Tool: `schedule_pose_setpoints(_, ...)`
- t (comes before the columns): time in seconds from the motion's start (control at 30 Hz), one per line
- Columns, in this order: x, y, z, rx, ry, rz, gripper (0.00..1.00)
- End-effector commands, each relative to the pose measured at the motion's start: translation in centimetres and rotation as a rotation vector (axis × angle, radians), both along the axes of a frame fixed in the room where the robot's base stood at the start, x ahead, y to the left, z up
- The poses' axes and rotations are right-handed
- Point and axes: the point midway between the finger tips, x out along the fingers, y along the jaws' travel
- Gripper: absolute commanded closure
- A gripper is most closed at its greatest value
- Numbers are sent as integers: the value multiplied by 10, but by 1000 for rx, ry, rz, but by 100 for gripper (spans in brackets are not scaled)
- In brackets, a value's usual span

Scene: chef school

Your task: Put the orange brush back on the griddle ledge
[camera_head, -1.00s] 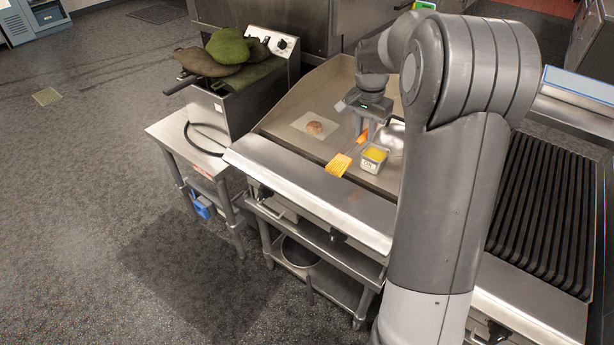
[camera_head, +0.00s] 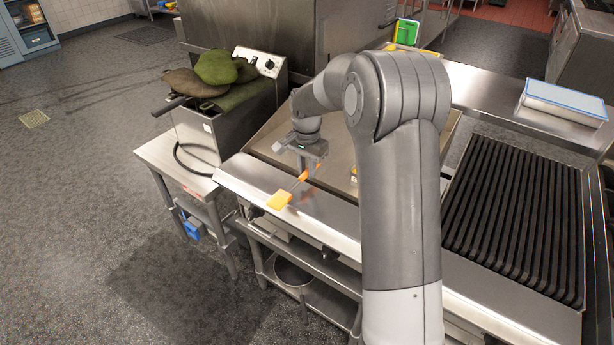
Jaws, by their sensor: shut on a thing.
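My gripper (camera_head: 304,174) is shut on the brush's handle, with the head pointing down toward the front left. The brush is over the griddle's steel front ledge (camera_head: 335,224). I cannot tell whether the head touches the ledge. The griddle's plate (camera_head: 272,140) lies behind the ledge, partly hidden by my arm.
A fryer (camera_head: 205,128) with green and brown cloth-like items (camera_head: 225,75) on top stands left of the griddle. A black grill grate (camera_head: 520,215) is to the right. A yellow bit of a small container (camera_head: 354,172) shows beside my arm.

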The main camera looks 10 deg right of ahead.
Motion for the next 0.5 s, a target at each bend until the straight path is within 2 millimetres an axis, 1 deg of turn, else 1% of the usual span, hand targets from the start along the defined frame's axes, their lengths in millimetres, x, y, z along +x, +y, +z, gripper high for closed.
schedule_pose_setpoints(0.1, -1, 0, -19, 1, 4, -1, 100)
schedule_pose_setpoints(0.2, -1, 0, -31, 0, 3, 0, 100)
schedule_pose_setpoints(0.5, 0, 0, -34, 0, 1, 0, 100)
